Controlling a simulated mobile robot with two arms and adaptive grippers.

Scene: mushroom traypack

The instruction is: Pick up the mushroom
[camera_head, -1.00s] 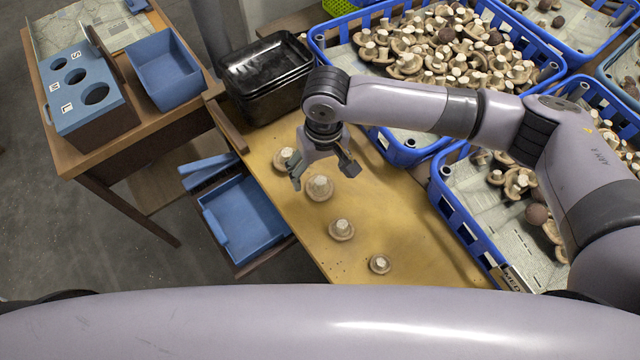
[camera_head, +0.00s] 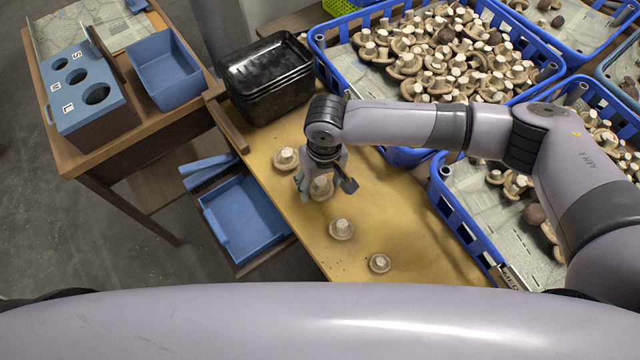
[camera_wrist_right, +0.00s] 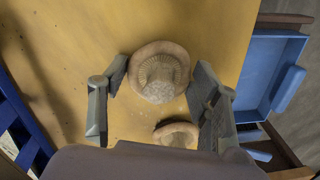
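Several brown mushrooms lie stem-up on the yellow table. One mushroom (camera_head: 320,188) is directly below my right gripper (camera_head: 326,186), which partly covers it in the head view. In the right wrist view that mushroom (camera_wrist_right: 160,77) sits between the two spread fingers of the gripper (camera_wrist_right: 162,90); I see a gap on at least the right side. Another mushroom (camera_head: 286,158) lies just beyond to the upper left and shows near the bottom of the wrist view (camera_wrist_right: 176,133). Two more mushrooms (camera_head: 341,229) (camera_head: 379,263) lie nearer. My left gripper is not in view.
Stacked black trays (camera_head: 266,72) stand at the table's far left corner. Blue crates (camera_head: 455,208) of mushrooms line the right and back. A blue bin (camera_head: 166,70) and a sizing block (camera_head: 88,92) stand on the left desk. A blue tray (camera_head: 243,220) sits below the table's left edge.

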